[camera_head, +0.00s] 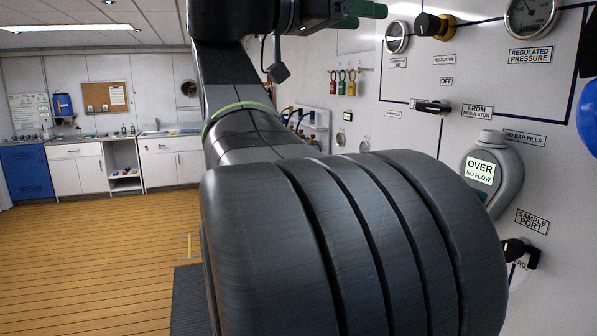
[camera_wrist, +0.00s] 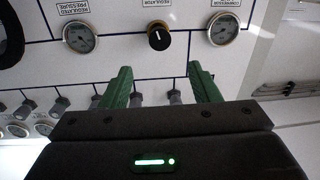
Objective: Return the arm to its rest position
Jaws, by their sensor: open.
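My gripper (camera_wrist: 159,66) shows in the wrist view with its two green fingers spread apart and nothing between them. Past the fingertips is the white fill panel (camera_wrist: 110,50), seen upside down, with a regulator knob (camera_wrist: 158,38) between two round gauges. In the head view my dark arm fills the middle and reaches up to the top edge. Parts of the green fingers show there at the top, in front of the panel (camera_head: 462,75). The rest of my gripper is cut off or hidden.
On the panel's right side are a gauge (camera_head: 530,17), a black-handled valve (camera_head: 432,107) and a display reading OVER NO FLOW (camera_head: 480,171). A blue round thing (camera_head: 588,115) is at the right edge. Wooden floor (camera_head: 100,245) lies open at left, before white cabinets (camera_head: 78,172).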

